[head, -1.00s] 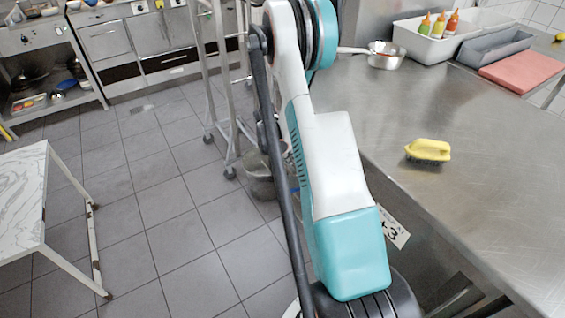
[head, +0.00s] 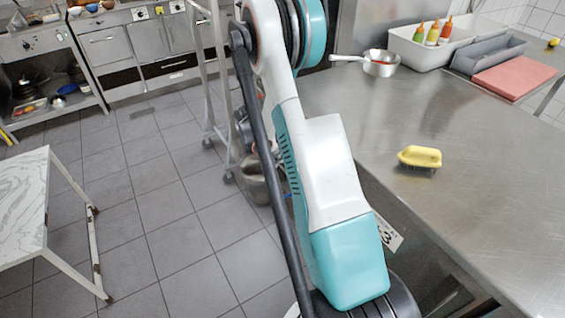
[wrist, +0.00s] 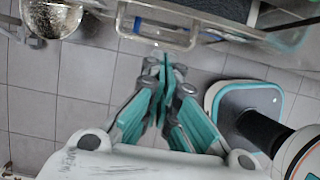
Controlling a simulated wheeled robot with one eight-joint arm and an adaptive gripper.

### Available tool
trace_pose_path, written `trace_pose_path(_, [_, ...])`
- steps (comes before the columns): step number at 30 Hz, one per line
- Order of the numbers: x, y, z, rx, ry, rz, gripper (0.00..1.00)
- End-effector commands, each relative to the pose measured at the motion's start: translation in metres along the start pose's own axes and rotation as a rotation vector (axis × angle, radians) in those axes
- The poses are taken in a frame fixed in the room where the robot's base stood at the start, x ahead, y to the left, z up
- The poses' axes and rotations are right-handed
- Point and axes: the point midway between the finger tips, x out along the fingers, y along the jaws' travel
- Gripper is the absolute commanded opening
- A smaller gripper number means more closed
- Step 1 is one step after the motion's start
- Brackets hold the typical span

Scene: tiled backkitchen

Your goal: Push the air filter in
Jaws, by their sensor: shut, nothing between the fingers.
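No air filter can be made out in either view. In the wrist view my gripper (wrist: 167,75) has its teal fingers together, with nothing held between them. It hangs over the grey tiled floor, with a metal rack (wrist: 165,40) just beyond the fingertips. In the head view only my white and teal arm shows; the gripper is hidden.
A steel counter (head: 470,160) on the right carries a yellow brush (head: 420,157), a saucepan (head: 380,64), a bottle tub (head: 410,45) and a red board (head: 515,76). A marble-topped table (head: 22,195) stands left. Tiled floor (head: 165,220) between is clear.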

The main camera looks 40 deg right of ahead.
Motion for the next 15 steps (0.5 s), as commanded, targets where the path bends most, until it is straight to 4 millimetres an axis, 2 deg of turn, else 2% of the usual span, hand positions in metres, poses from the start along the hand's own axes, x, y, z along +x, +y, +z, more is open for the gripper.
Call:
trace_pose_path(1, [-0.013,0.000,0.001,-0.001,0.000,0.001,0.00])
trace_pose_path(7, [-0.036,0.000,0.000,-0.001,0.000,0.000,0.00])
trace_pose_path(8, [-0.038,0.000,0.000,-0.001,0.000,0.000,0.02])
trace_pose_path(12, [-0.042,0.000,0.002,0.045,0.006,-0.001,0.31])
trace_pose_path(15, [-0.043,0.001,0.005,0.179,0.023,-0.005,0.31])
